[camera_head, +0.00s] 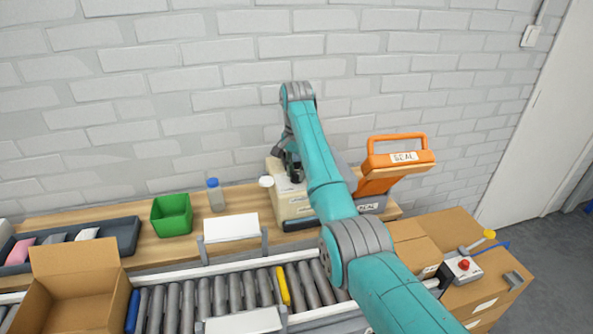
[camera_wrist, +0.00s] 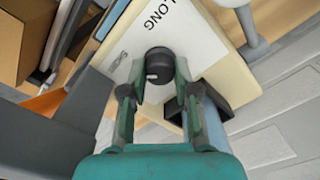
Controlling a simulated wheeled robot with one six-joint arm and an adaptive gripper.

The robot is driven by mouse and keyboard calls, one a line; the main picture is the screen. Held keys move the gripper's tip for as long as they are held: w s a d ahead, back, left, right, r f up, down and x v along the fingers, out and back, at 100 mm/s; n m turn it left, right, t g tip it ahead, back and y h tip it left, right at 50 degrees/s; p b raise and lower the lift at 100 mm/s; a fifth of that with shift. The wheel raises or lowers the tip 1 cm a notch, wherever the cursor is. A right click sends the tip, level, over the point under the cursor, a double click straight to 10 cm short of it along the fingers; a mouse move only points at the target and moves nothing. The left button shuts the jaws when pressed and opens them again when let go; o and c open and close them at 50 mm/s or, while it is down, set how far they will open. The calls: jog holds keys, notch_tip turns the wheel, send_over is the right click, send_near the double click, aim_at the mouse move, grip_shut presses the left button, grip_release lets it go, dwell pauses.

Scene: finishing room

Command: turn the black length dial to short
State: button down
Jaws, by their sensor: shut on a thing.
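The black length dial (camera_wrist: 159,66) sits on a pale panel of a beige machine in the wrist view. A white mark shows on the dial's face. The word LONG is printed on the panel beyond the dial; other lettering at the left is hard to read. My gripper (camera_wrist: 152,88) has one finger on each side of the dial and is shut on it. In the head view the beige machine (camera_head: 291,204) stands on the wooden bench, and my gripper (camera_head: 290,172) is over its top, partly hidden by my arm.
An orange SEAL device (camera_head: 392,168) stands right of the machine. A roller conveyor (camera_head: 210,297) runs in front, with an open carton (camera_head: 75,290). A red-button box (camera_head: 463,266) is at right.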

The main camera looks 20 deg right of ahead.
jog(key=c, duration=0.8)
grip_release()
jog(key=shift+c, duration=0.2)
